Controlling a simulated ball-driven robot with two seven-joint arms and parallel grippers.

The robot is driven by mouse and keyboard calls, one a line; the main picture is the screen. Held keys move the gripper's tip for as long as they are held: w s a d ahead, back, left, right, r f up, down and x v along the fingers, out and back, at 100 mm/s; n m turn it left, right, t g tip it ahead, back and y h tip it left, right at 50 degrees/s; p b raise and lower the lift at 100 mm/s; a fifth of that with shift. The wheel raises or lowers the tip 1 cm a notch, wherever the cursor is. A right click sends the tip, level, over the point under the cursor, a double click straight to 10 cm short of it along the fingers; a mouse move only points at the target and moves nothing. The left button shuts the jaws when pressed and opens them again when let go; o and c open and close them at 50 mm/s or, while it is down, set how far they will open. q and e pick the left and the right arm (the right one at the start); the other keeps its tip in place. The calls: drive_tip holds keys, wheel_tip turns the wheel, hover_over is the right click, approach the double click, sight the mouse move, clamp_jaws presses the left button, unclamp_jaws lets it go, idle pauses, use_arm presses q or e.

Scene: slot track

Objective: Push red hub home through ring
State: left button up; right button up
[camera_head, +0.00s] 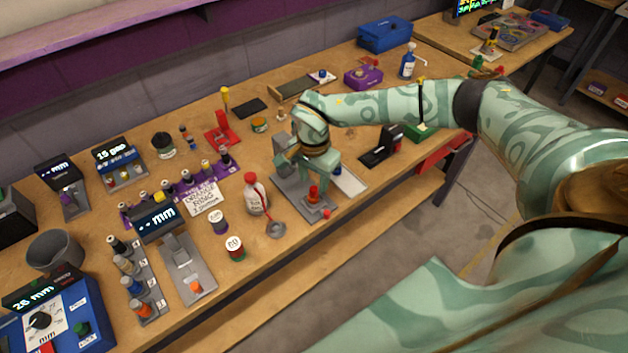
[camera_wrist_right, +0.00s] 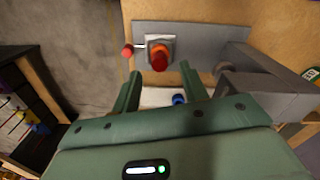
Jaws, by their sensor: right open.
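The red hub (camera_head: 313,190) stands on a grey fixture plate (camera_head: 290,187) near the table's front edge. In the right wrist view the red hub (camera_wrist_right: 159,62) shows with an orange ring (camera_wrist_right: 160,48) around or under it, on a pale square seat; how deep it sits I cannot tell. My right gripper (camera_head: 308,172) is open and empty above the fixture, beside the hub. In the right wrist view its two fingers (camera_wrist_right: 160,72) point toward the hub, apart from each other, with the hub just beyond the tips. My left gripper is not in view.
A small red knob (camera_head: 327,213) sticks out at the fixture's front edge. A black device (camera_head: 381,152) stands to the right. A blue part (camera_wrist_right: 179,99) shows between my fingers.

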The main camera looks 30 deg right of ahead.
wheel_tip(320, 180, up, 14)
drive_tip(key=p, duration=0.1)
drive_tip(key=shift+r+p, duration=0.2)
drive_tip(key=shift+p, duration=0.15)
drive_tip(key=shift+c, duration=1)
wheel_tip(320, 180, down, 4)
drive_tip(key=shift+r+b, duration=0.25)
drive_tip(key=shift+b, duration=0.85)
clamp_jaws()
drive_tip(key=m+b, duration=0.1)
drive_tip(key=b, duration=0.3)
hover_over(313, 188)
wheel_tip(313, 188, down, 6)
wheel_tip(313, 188, down, 6)
drive_tip(key=b, duration=0.5)
drive_tip(key=shift+d, duration=0.1)
drive_tip(key=shift+r, duration=0.15)
drive_tip(key=shift+s, duration=0.1)
